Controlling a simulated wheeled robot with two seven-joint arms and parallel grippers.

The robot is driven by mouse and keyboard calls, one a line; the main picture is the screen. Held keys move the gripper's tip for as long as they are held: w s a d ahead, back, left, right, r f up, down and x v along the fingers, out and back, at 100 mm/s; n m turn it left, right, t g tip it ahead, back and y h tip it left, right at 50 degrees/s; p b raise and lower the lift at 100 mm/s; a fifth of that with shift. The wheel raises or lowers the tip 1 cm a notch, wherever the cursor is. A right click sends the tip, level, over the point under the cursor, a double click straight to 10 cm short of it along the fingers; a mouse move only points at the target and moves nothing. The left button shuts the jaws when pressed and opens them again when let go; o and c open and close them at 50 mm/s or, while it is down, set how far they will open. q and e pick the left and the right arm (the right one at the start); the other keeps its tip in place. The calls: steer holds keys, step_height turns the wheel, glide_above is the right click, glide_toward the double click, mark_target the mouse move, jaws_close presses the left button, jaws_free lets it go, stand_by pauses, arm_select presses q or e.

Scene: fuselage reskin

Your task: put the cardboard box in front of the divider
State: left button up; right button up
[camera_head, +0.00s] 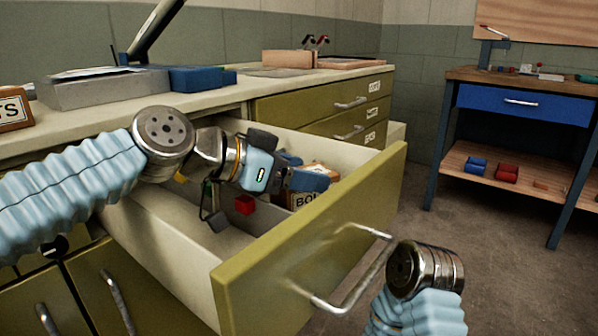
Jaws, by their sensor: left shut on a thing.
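The cardboard box (305,199), with dark lettering that starts "BO", is inside the open drawer (300,240), towards its far end. My left gripper (307,181) reaches into the drawer from the left and is shut on the box, its blue fingers at the top. The gripper covers much of the box, and I cannot tell whether the box touches the drawer floor.
A red block (244,204) and a dark grey piece (217,221) are in the drawer near my left gripper. The drawer front with its handle (350,285) stands out into the room. The counter (240,92) holds a grey case and a blue box. A workbench (520,100) stands at right.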

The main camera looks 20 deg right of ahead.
arm_select(q)
steer(key=shift+f, duration=0.15)
steer(key=o, duration=1.4)
steer(key=shift+r+p, duration=0.4)
steer(key=shift+r, duration=0.05)
steer(key=shift+r+p, duration=0.55)
steer(key=shift+p, duration=0.05)
steer(key=shift+f+b+v, duration=0.15)
steer(key=shift+b+v, duration=0.2)
steer(key=shift+v, duration=1.45)
steer(key=shift+f+b+v, duration=0.15)
steer(key=shift+b+v, duration=0.2)
steer(key=shift+v, duration=1.45)
steer(key=shift+a, duration=0.1)
